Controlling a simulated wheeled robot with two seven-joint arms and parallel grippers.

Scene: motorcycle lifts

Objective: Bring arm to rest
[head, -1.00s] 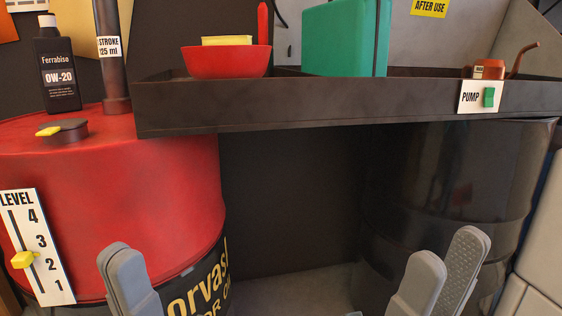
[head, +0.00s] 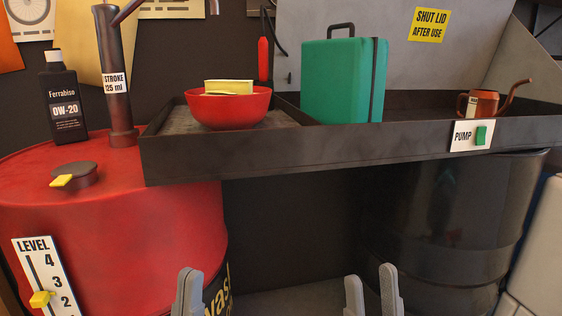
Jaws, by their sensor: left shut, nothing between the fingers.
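My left gripper (head: 189,292) shows at the bottom edge, in front of the red drum. Its grey fingers are together with nothing between them. My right gripper (head: 372,293) shows at the bottom edge, right of centre, below the tray. Its two grey fingers stand apart and the gap between them is empty. Only the finger ends of both grippers show; the arms are out of view.
A red drum (head: 120,215) with a black bottle (head: 63,95) on top stands left. A dark tray (head: 240,160) holds a red bowl (head: 230,110), green case (head: 340,80) and oil can (head: 483,104). A black drum (head: 450,220) stands right.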

